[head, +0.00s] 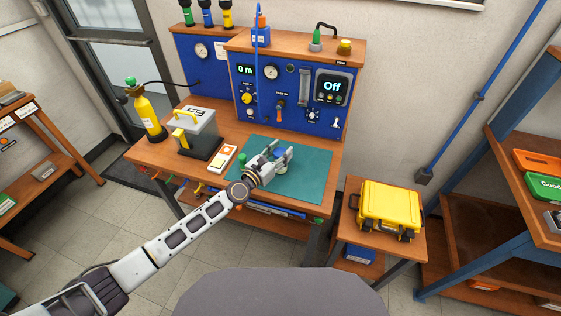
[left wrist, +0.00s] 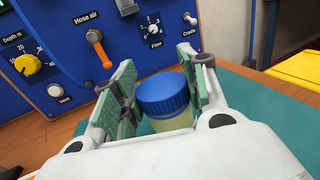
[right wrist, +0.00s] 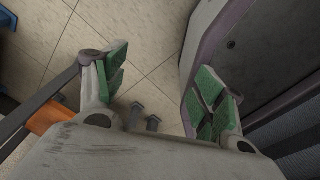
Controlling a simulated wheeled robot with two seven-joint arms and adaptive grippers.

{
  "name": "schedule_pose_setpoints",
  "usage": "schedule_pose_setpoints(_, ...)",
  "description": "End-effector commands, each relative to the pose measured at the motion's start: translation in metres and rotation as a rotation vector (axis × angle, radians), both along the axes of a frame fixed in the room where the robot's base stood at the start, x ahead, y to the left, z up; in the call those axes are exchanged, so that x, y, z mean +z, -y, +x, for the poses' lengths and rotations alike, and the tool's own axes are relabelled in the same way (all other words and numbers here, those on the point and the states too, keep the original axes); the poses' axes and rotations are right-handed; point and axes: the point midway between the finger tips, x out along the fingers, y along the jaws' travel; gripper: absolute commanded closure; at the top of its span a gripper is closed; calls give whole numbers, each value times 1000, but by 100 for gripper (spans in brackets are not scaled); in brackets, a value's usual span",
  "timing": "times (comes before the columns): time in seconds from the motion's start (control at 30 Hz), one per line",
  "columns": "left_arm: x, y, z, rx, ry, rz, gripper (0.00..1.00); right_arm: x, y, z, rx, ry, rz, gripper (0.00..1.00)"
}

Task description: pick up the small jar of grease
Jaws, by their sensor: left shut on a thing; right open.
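The small jar of grease has a blue lid and a pale yellow-green body. In the left wrist view the jar (left wrist: 163,100) stands between the green finger pads of my left gripper (left wrist: 158,95), which is shut on it. In the head view the jar (head: 281,166) is partly hidden by the left gripper (head: 277,160), over the green mat (head: 309,180) on the bench. I cannot tell whether the jar touches the mat. My right gripper (right wrist: 160,92) is open and empty in the right wrist view, above the tiled floor; it does not show in the head view.
The blue regulator panel (head: 301,92) stands behind the mat. A grey box with a yellow handle (head: 198,130), a yellow cylinder (head: 145,112) and a white-and-orange item (head: 223,158) are to its left. A yellow case (head: 388,209) sits on a side table at right. The mat's right part is clear.

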Motion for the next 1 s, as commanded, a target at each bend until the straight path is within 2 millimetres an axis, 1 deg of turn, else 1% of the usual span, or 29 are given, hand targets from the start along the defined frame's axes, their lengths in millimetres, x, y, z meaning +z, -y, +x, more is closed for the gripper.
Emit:
schedule_pose_setpoints(0.33,3,0,1,1,1,0,100,1,-4,-14,-1,-15,4,31)
schedule_pose_setpoints(0.57,13,0,0,1,1,-1,100,9,-8,-22,-2,-24,8,31)
schedule_pose_setpoints(1.0,46,0,0,1,1,-2,100,38,-39,-25,-4,-31,41,31)
